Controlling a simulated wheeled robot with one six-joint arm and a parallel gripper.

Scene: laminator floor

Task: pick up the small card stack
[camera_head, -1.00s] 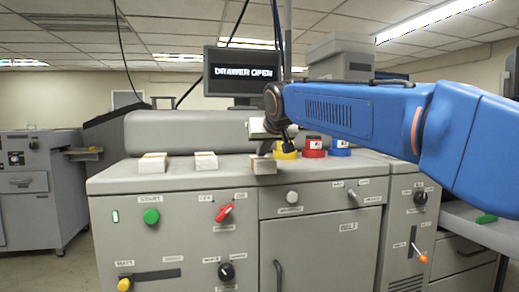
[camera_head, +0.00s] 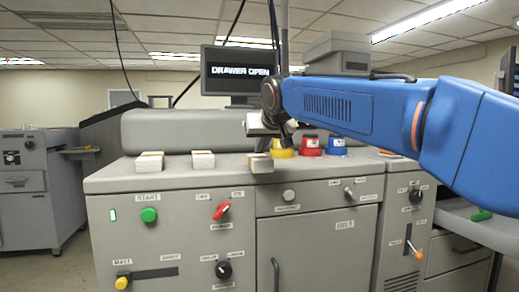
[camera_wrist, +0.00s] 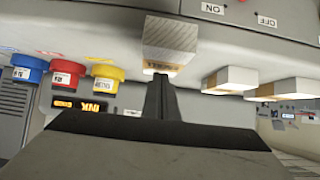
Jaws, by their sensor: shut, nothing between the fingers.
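Three pale stacks stand along the front of the grey machine's top (camera_head: 110,178). They are a left stack (camera_head: 150,164), a middle stack (camera_head: 203,160) and a right stack (camera_head: 261,163). I cannot tell by size which is the small card stack. My gripper (camera_head: 264,147) is just behind and above the right stack in the head view. In the wrist view my gripper (camera_wrist: 160,80) is shut and empty, its dark fingertips pointing at the nearest stack (camera_wrist: 170,42), close to its labelled end. Whether they touch is unclear. The two other stacks (camera_wrist: 230,79) lie to the right there.
Yellow (camera_head: 283,150), red (camera_head: 309,147) and blue (camera_head: 336,146) jars stand close right of my gripper. A monitor (camera_head: 238,72) behind reads "DRAWER OPEN". The machine top left of the stacks is clear.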

